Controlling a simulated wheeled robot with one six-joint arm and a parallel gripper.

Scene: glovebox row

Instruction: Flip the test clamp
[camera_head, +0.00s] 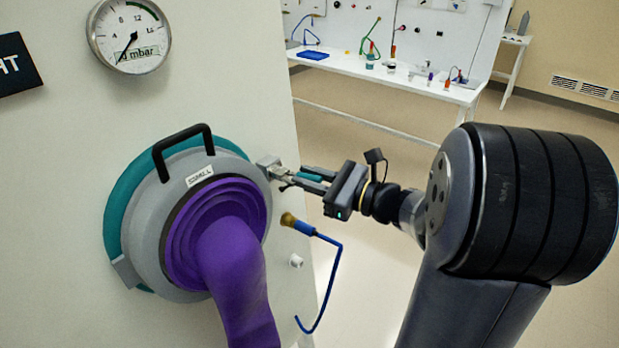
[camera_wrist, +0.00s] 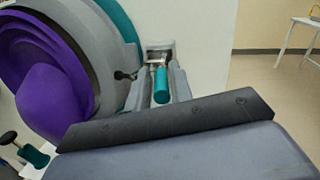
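The test clamp is a small metal toggle on the right side of the grey glove-port ring, with a teal handle (camera_head: 309,177) pointing out from the wall towards me. In the wrist view the teal handle (camera_wrist: 161,86) points at the camera, below its metal bracket (camera_wrist: 160,50). My gripper (camera_head: 305,178) reaches in from the right, its two fingers on either side of the handle. In the wrist view my gripper (camera_wrist: 161,84) shows narrow gaps between fingers and handle, so it looks open around it. Contact at the fingertips is hard to make out.
The port ring (camera_head: 150,225) carries a black grab handle (camera_head: 182,148) and a purple glove (camera_head: 235,265) hanging out. A blue hose (camera_head: 336,275) with a brass end hangs just below my gripper. A pressure gauge (camera_head: 130,35) is above. Open floor lies to the right.

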